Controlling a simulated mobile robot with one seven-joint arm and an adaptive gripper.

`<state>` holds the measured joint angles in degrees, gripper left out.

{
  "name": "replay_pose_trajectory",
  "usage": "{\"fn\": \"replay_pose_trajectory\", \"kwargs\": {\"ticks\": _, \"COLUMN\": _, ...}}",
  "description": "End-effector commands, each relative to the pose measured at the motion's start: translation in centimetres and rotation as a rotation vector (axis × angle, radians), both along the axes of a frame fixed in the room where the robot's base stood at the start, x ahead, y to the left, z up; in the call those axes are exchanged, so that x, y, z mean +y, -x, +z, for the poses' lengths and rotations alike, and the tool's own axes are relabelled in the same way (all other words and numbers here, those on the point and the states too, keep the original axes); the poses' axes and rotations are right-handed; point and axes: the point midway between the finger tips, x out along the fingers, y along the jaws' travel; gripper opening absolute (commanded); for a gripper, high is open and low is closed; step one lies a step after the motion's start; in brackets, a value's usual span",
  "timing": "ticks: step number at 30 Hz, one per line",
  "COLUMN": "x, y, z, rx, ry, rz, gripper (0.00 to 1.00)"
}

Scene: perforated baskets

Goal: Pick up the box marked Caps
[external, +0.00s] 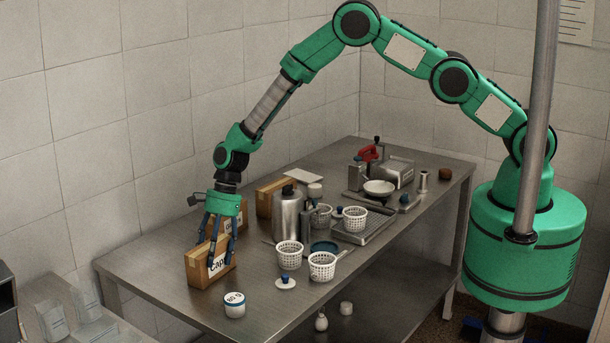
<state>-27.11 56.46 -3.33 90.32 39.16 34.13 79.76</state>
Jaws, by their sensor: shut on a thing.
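The cardboard box marked Caps (199,271) is at the left end of the steel table, upright, with tan tape and a white label on its front. My gripper (221,249) points down over it, with its dark fingers around the box and shut on it. The fingers cover part of the label. The box appears to be at table level; I cannot tell whether it touches the top.
More cardboard boxes stand behind, one (268,201) by the wall. A white round tub (235,305) stands in front. White perforated baskets (322,267), a metal canister (287,215) and a tray (365,232) lie to the right. Some bare tabletop (150,268) shows at the left.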

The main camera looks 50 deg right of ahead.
Motion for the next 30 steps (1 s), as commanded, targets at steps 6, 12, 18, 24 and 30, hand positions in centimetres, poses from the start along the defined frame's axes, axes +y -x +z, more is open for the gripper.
{"fn": "replay_pose_trajectory", "kwargs": {"ticks": 6, "x": 0.1, "y": -0.1, "z": 1.5, "rx": -0.002, "ry": -0.002, "rz": 0.001, "gripper": 0.3}}
{"fn": "replay_pose_trajectory", "kwargs": {"ticks": 12, "x": 0.1, "y": -0.1, "z": 3.9, "rx": -0.003, "ry": -0.002, "rz": 0.001, "gripper": 0.29}}
{"fn": "replay_pose_trajectory", "kwargs": {"ticks": 18, "x": 0.1, "y": -0.1, "z": 6.9, "rx": -0.003, "ry": -0.001, "rz": 0.001, "gripper": 0.29}}
{"fn": "replay_pose_trajectory", "kwargs": {"ticks": 24, "x": 0.1, "y": -0.1, "z": 9.1, "rx": -0.002, "ry": -0.001, "rz": 0.001, "gripper": 0.29}}
{"fn": "replay_pose_trajectory", "kwargs": {"ticks": 30, "x": 0.0, "y": -0.1, "z": 9.9, "rx": -0.001, "ry": -0.001, "rz": 0.0, "gripper": 0.29}}
